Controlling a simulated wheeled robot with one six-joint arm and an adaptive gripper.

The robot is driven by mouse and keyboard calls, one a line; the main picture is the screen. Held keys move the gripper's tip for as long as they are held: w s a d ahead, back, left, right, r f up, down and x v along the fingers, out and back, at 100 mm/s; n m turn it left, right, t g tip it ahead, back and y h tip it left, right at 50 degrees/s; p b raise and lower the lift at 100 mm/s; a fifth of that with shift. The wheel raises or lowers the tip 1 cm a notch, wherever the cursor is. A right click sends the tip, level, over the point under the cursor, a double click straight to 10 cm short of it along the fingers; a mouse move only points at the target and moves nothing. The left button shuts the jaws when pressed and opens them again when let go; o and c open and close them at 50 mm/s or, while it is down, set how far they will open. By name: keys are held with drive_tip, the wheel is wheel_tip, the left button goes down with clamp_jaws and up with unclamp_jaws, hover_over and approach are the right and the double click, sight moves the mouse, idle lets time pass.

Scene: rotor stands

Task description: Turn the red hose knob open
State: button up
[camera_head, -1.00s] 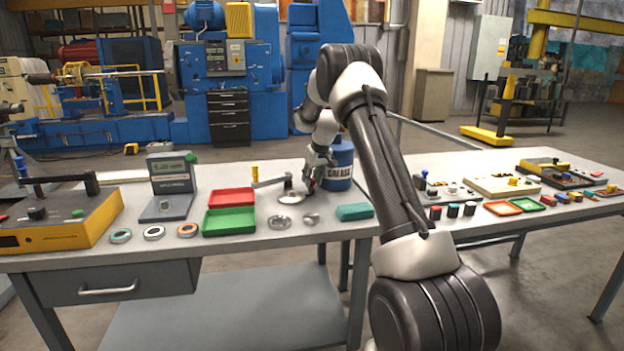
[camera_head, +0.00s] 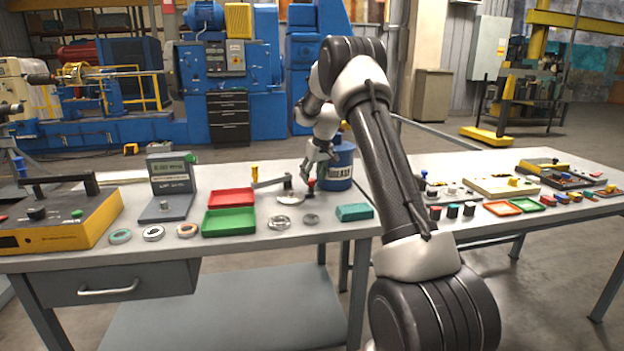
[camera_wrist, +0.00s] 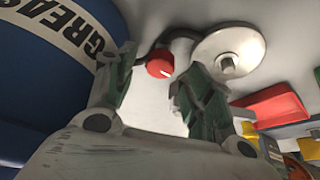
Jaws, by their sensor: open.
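The red hose knob (camera_head: 311,182) stands on the left table in front of the blue grease drum (camera_head: 339,166). In the wrist view the red knob (camera_wrist: 160,64) shows beyond my fingers, with a pale mark on its face and a dark hose curving beside it. My gripper (camera_head: 320,165) is just above and behind the knob. In the wrist view my gripper (camera_wrist: 148,90) is open, its fingers apart and nothing between them; the knob appears ahead of the gap. Whether a finger touches the knob cannot be told.
A round metal plate (camera_wrist: 230,52) with a central nut lies beside the knob. The grease drum (camera_wrist: 60,60) is close on the other side. Red (camera_head: 232,198) and green (camera_head: 229,221) trays and a teal block (camera_head: 354,212) are nearby on the table.

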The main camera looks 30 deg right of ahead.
drive_tip(key=v, duration=0.9)
drive_tip(key=shift+r, duration=0.3)
drive_tip(key=shift+s, duration=0.15)
drive_tip(key=s+a+r, duration=0.5)
drive_tip(key=s+r, duration=0.1)
drive_tip(key=s, duration=0.4)
drive_tip(key=s+a+r, duration=0.4)
drive_tip(key=s+r, duration=0.2)
drive_tip(key=s, duration=0.5)
drive_tip(key=s+a+f, duration=0.2)
drive_tip(key=s, duration=1.1)
drive_tip(key=s+a+f, duration=0.3)
drive_tip(key=s, duration=1)
drive_tip(key=shift+s+f+m, duration=0.2)
drive_tip(key=shift+f+m, duration=0.1)
